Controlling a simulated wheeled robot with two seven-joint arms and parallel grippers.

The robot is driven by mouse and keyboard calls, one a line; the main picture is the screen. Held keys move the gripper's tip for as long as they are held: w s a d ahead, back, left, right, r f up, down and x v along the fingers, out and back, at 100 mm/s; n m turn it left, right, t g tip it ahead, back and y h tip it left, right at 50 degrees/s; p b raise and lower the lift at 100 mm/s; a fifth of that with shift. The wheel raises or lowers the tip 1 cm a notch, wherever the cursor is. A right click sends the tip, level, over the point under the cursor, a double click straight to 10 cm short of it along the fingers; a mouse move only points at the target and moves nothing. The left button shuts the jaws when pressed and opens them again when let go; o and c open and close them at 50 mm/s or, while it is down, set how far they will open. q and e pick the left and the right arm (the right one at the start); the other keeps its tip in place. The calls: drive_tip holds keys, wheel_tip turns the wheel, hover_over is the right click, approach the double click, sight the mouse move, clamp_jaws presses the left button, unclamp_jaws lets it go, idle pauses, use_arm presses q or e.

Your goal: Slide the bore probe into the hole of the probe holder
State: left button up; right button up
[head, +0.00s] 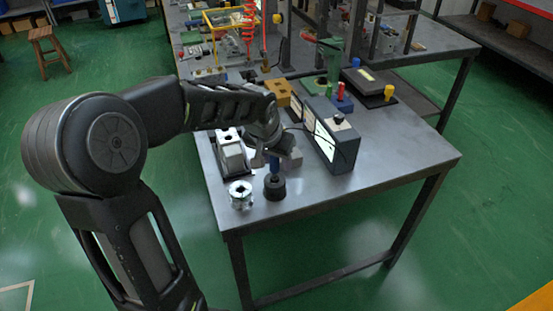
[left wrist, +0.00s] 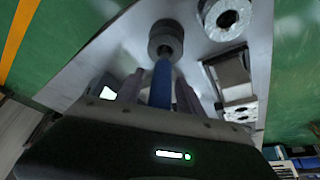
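The blue bore probe (head: 274,166) stands upright over the black round probe holder (head: 275,187) near the table's front left corner. In the left wrist view the blue probe (left wrist: 161,84) reaches to the hole in the top of the black holder (left wrist: 166,38), and its lower end appears to be in that hole; how deep cannot be told. My left gripper (head: 278,152) is above the holder. Its fingers (left wrist: 158,88) lie on both sides of the probe with visible gaps, so it looks open around it. My right gripper is not in view.
A silver ring-shaped part (head: 240,194) stands just left of the holder. A grey block (head: 233,155) lies behind it. A dark instrument box (head: 331,135) with a cable stands to the right. The front right of the table (head: 385,170) is clear.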

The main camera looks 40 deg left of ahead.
use_arm(q)
drive_tip(key=shift+r, duration=0.25)
drive_tip(key=v, duration=1.1)
drive_tip(key=shift+r, duration=0.4)
drive_tip(key=shift+s, duration=0.1)
